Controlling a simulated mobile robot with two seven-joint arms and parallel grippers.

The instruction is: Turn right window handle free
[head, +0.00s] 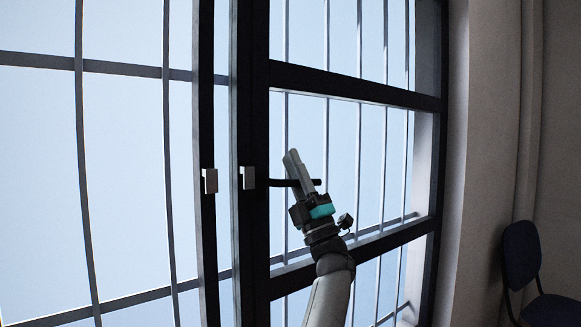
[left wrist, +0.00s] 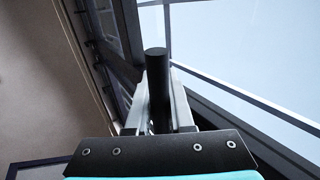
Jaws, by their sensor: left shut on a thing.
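The right window handle (head: 280,183) is a black bar lying level, reaching right from a light grey plate (head: 249,178) on the dark window frame. My left gripper (head: 297,168) is shut on this handle near its free end, and the tip of the bar sticks out to the right of the fingers. In the left wrist view, the black round handle (left wrist: 155,65) stands between the two grey fingers (left wrist: 157,100). Part of the handle is hidden behind the fingers in the head view. My right gripper is not in view.
A second light grey handle plate (head: 210,181) is on the neighbouring dark frame to the left. Thin bars (head: 83,160) stand behind the glass. A beige wall (head: 490,130) and a dark blue chair (head: 522,257) are at the right.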

